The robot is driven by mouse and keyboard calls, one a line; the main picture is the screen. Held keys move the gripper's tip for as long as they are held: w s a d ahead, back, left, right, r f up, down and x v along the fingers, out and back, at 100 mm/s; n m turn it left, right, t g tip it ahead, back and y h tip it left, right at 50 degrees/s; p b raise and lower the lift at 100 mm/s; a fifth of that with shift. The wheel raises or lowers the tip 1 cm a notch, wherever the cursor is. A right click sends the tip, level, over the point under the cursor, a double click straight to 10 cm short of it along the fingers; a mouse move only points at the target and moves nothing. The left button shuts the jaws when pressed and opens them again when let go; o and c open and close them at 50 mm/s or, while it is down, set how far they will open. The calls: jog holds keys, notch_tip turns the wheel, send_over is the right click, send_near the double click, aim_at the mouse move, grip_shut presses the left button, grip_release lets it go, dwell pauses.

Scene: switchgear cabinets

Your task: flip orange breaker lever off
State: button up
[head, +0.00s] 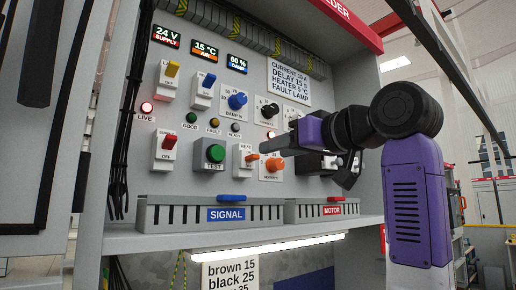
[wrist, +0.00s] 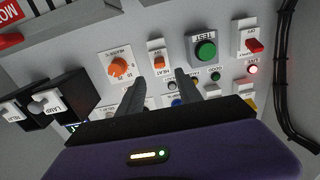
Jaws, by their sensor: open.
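The orange breaker lever (head: 252,157) is on a small white plate on the cabinet panel, right of the green TEST button. My gripper (head: 265,151) is in front of the panel near this lever. In the wrist view my gripper (wrist: 160,75) is open and empty, with one dark finger on each side of the lever's column. I cannot tell whether a finger touches the lever.
An orange rotary knob (head: 273,166) sits close right of the lever. The green TEST button (head: 215,153) is to the left, and a red lever (head: 168,142) is farther left. The SIGNAL duct (head: 170,214) and the MOTOR duct (head: 300,212) jut out below. A black box (wrist: 75,92) protrudes in the wrist view.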

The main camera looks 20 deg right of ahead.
aim_at(256, 155)
jog(key=p+x, duration=0.3)
jog(key=x, duration=0.4)
jog(key=shift+w+a+f, duration=0.1)
jog(key=shift+w, duration=0.2)
grip_shut()
